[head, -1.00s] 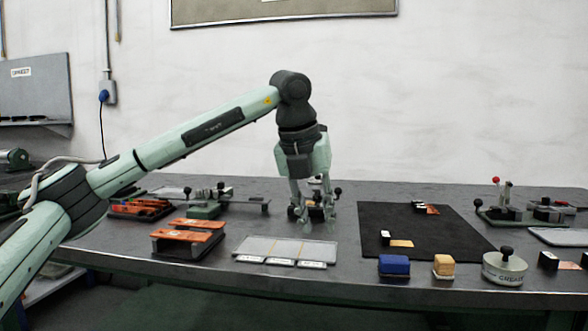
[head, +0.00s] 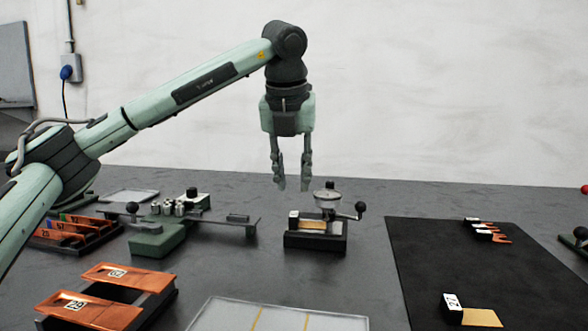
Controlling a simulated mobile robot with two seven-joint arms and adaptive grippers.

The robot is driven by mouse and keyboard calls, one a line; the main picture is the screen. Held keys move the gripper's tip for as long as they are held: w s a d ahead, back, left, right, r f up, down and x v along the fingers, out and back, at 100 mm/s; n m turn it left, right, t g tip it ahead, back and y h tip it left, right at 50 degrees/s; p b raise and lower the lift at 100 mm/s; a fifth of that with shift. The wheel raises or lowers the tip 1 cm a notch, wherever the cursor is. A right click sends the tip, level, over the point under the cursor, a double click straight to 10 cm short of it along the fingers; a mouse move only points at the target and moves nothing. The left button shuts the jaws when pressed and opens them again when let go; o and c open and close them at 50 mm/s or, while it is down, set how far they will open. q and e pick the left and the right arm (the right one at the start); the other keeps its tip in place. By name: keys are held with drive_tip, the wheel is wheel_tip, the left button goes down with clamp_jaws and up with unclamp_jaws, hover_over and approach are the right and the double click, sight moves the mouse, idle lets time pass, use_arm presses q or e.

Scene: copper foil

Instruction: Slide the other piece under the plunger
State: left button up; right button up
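The plunger press (head: 315,241) stands mid-table, with a dark base, a round pale top (head: 328,197) and a black ball-ended lever at its right. A piece with a white-labelled block (head: 293,219) and a brass-coloured strip (head: 313,227) lies in the press, its strip reaching beneath the plunger. My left gripper (head: 292,187) hangs just above and behind the press's left side, fingers apart and empty. Another piece, a black block labelled 27 (head: 452,307) with a brass-coloured plate (head: 481,318), lies on the black mat (head: 430,262). My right gripper is out of view.
Pieces with orange prongs (head: 486,232) lie at the mat's back. A green-based fixture (head: 158,238) with a long rail stands left of the press. Orange numbered trays (head: 128,278) are at front left, and a pale tray (head: 280,318) at front centre. Table between press and mat is bare.

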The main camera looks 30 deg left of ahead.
sight(295, 212)
use_arm(q)
drive_tip(key=shift+w+f, duration=0.15)
drive_tip(key=shift+x, duration=3.6)
drive_tip(key=shift+c, duration=0.3)
clamp_jaws()
drive_tip(key=shift+c, duration=1.4)
unclamp_jaws()
clamp_jaws()
drive_tip(key=shift+m, duration=0.4)
